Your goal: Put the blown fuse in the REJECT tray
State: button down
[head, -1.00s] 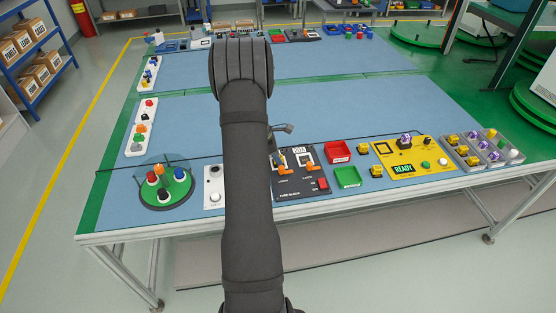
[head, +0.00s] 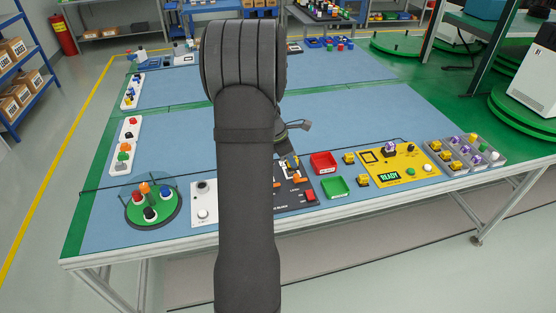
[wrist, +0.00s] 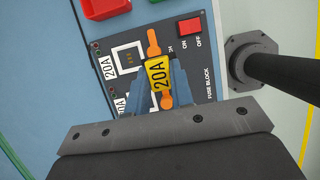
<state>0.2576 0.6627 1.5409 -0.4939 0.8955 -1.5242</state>
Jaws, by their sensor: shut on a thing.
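My gripper (wrist: 158,82) is shut on a yellow fuse marked 20A (wrist: 158,76), its blue fingers on either side of it. They are over the dark fuse block (wrist: 195,75); I cannot tell how high the fuse is. One fuse socket (wrist: 128,57) shows empty; the other is hidden by the gripper. In the head view my arm hides much of the block and most of the gripper. A red tray (head: 323,163) and a green tray (head: 335,188) stand right of the block. I can read no REJECT label on either.
A yellow tester panel (head: 400,165) showing READY lies right of the trays, with yellow parts beside it. A grey sectioned tray (head: 465,152) is at the far right. A round turntable (head: 152,208) with coloured pegs is at the left.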

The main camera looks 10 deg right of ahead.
jog(key=shift+s+d+r, duration=0.1)
jog(key=shift+d+r, duration=0.1)
jog(key=shift+d, duration=0.25)
jog(key=w+d+f, duration=0.2)
jog(key=w+d, duration=0.2)
jog(key=d, duration=0.3)
jog(key=w+d+f, duration=0.1)
jog(key=w+d, duration=0.4)
jog(key=d, duration=0.2)
jog(key=shift+s+d+f, duration=0.1)
jog(key=shift+s+f, duration=0.05)
jog(key=shift+f, duration=1.85)
jog(key=shift+s+d+f, duration=0.1)
jog(key=shift+f, duration=1.85)
jog(key=c, duration=1.2)
grip_release()
jog(key=v, duration=1.7)
jog(key=shift+a+r, duration=0.15)
